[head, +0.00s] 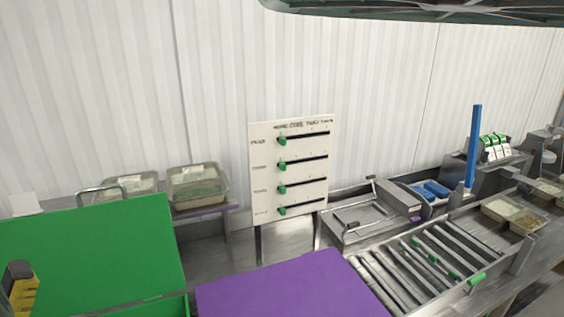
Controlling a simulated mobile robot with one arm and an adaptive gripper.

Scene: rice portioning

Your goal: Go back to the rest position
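The head view shows no gripper that I can make out. A dark structure (430,8) with cables crosses the top edge, and I cannot tell what it is. A large green panel (90,250) stands at the lower left. A flat purple surface (290,285) lies at the bottom middle. A white board (290,150) with several dark slots and green sliders stands upright behind it.
Lidded containers (197,186) sit on a metal shelf at left. A roller conveyor (430,265) with green parts runs along the right. A blue post (473,145) rises beside blue items (432,190). Trays of food (515,214) stand farther right. A corrugated white wall (90,80) closes the back.

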